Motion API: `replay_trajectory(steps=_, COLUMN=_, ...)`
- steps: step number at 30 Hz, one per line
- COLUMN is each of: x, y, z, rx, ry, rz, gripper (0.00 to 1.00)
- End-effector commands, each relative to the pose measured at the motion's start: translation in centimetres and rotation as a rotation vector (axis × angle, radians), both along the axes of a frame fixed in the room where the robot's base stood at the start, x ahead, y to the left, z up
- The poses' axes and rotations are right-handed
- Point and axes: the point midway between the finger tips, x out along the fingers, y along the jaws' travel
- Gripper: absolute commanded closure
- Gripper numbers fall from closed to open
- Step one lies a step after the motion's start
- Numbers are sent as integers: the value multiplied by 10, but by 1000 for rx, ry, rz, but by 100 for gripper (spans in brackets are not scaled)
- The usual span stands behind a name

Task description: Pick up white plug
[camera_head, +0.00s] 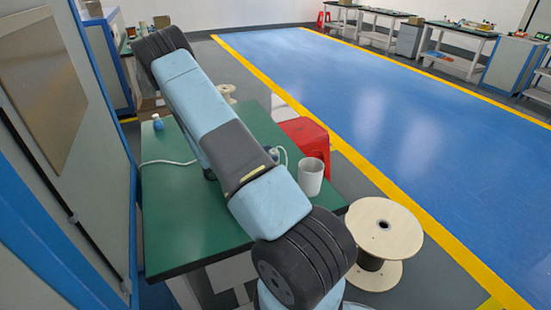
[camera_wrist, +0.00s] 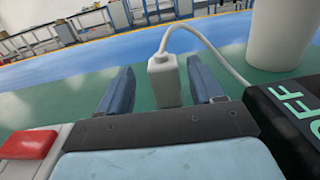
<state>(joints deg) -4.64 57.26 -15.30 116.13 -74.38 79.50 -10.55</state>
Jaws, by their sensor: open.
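The white plug (camera_wrist: 165,82) stands upright in the wrist view, between the two blue fingers of my gripper (camera_wrist: 161,66). The fingers are apart, with a visible gap on each side of the plug. A white cable (camera_wrist: 213,48) leaves the plug's top and curves right. In the head view, my arm hides most of my gripper, and I cannot make out the plug clearly. White cable (camera_head: 168,162) shows on the green table (camera_head: 185,235) left of my arm, and more cable shows to its right.
A white cup (camera_head: 311,177) stands near the table's right edge and close to the cable in the wrist view (camera_wrist: 283,32). A blue bottle (camera_head: 158,122) is at the back left. A red stool (camera_head: 306,136) and wooden spool (camera_head: 385,228) stand right of the table.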

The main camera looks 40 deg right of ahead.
Motion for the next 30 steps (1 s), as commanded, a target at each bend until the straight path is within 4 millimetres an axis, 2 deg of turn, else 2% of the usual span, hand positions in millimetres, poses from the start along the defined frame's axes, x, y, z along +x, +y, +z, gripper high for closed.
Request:
replay_trajectory(steps=9, x=-17, y=-37, z=2, rx=0, ry=-1, rz=-3, gripper=34)
replay_trajectory(steps=17, x=-18, y=-42, z=2, rx=0, ry=0, rz=0, gripper=34)
replay_trajectory(steps=30, x=-18, y=-42, z=2, rx=0, ry=0, rz=-1, gripper=74)
